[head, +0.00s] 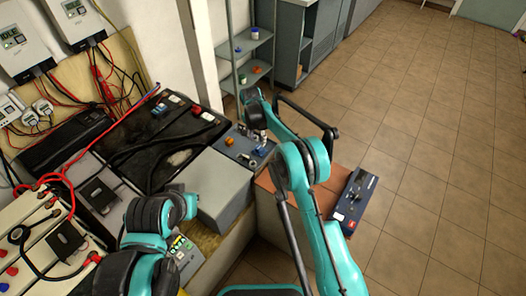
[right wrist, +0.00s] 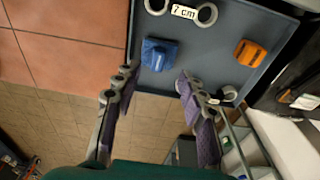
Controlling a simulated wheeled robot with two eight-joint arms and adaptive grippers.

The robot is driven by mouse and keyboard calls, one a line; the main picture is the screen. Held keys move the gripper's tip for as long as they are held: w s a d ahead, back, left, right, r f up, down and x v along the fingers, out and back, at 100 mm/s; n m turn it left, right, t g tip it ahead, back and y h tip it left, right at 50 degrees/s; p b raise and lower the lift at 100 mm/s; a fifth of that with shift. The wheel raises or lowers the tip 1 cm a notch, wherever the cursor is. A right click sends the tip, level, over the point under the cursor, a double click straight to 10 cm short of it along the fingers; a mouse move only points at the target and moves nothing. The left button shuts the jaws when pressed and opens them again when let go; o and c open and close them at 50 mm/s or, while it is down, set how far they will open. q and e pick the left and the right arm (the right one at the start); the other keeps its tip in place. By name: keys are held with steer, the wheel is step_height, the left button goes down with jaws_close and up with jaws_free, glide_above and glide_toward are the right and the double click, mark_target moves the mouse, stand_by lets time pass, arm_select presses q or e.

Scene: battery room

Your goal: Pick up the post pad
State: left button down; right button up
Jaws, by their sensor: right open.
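A small blue block-shaped piece (right wrist: 160,55) lies on the grey tray (right wrist: 208,60) in the right wrist view; it looks like the post pad, though I cannot be sure. In the head view the blue piece (head: 261,152) is at the tray's right side, partly hidden by my right gripper (head: 262,136). In the right wrist view my right gripper (right wrist: 157,78) is open and empty, with the blue piece just beyond the gap between its fingertips.
An orange piece (right wrist: 251,53) and a two-ring link marked 7 cm (right wrist: 184,12) lie on the tray. A small pale ring-shaped piece (right wrist: 229,93) is near its edge. Black batteries (head: 165,140) stand left; shelves (head: 252,72) stand behind. A dark blue box (head: 356,198) lies right.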

mark_target(259, 147)
steer(key=f, duration=0.2)
steer(key=f+b, duration=0.1)
steer(key=f, duration=0.1)
steer(key=f+b, duration=0.1)
steer(key=shift+w+d+f, duration=0.35)
steer(key=shift+d+f, duration=0.05)
steer(key=shift+r, duration=0.15)
jaws_close()
